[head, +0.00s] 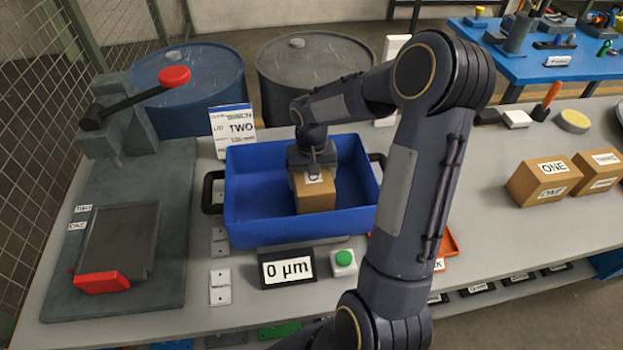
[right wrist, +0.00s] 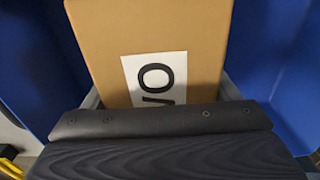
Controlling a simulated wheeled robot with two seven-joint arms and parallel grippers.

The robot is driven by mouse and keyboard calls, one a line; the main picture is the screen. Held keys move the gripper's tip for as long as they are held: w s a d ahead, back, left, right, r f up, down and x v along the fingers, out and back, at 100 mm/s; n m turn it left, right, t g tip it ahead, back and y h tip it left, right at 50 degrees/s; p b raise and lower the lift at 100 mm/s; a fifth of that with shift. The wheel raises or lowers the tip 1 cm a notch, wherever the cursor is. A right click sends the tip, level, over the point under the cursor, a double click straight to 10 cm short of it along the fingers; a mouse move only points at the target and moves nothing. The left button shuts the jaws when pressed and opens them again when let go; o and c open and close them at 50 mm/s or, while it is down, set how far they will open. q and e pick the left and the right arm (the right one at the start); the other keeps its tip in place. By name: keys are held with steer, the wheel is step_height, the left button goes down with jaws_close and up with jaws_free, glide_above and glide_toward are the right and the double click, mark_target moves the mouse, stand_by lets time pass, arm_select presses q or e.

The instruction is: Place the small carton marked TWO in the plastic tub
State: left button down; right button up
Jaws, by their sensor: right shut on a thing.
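The small brown carton (head: 317,197) is inside the blue plastic tub (head: 300,228), right of its middle. My right gripper (head: 313,174) reaches down into the tub from above and is shut on the carton. In the right wrist view the carton (right wrist: 105,45) fills the middle, with a white label partly hidden by the gripper; the letters I can see look like the end of TWO. Blue tub walls show on both sides of it. I cannot tell whether the carton's underside touches the tub floor. My left gripper is not in view.
A press with a red-knobbed lever (head: 174,76) is at left. A 0 µm display (head: 287,269) and green button (head: 343,258) sit in front. A carton marked ONE (head: 541,183) and another carton (head: 601,172) stand at right.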

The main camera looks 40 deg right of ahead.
steer(key=o, duration=1.3)
steer(key=shift+f, duration=0.1)
